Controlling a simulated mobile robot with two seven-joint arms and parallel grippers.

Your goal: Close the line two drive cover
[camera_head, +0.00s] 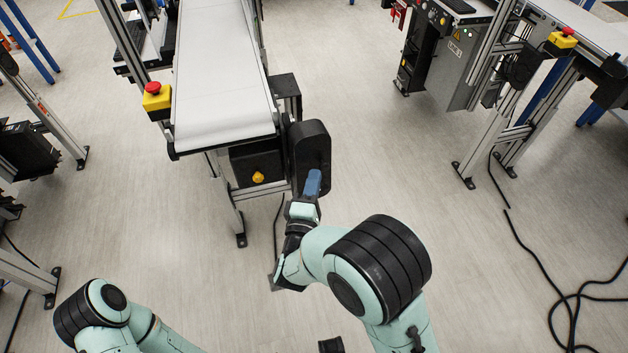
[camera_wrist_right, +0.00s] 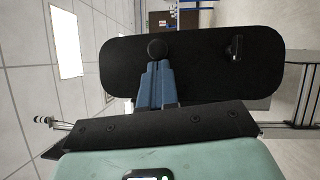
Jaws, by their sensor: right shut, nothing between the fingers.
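The black drive cover (camera_head: 309,148), an upright plate with rounded ends, is at the right front corner of the middle conveyor. It fills much of the right wrist view (camera_wrist_right: 205,75), with a round black knob (camera_wrist_right: 157,48) and a small black latch-like part (camera_wrist_right: 236,47) on its face. My right gripper (camera_head: 315,174) is in front of the cover's lower part. Its blue fingers (camera_wrist_right: 157,66) are shut and empty, with their tips close to the knob; I cannot tell whether they touch. I cannot tell how far open the cover is. My left gripper is out of view.
The white belt (camera_head: 222,80) runs away from me, with a yellow box and red stop button (camera_head: 155,97) at its left. A yellow knob (camera_head: 258,177) is under its end. Another conveyor (camera_head: 585,25) stands right. Cables (camera_head: 565,300) lie on the right floor; the floor between is clear.

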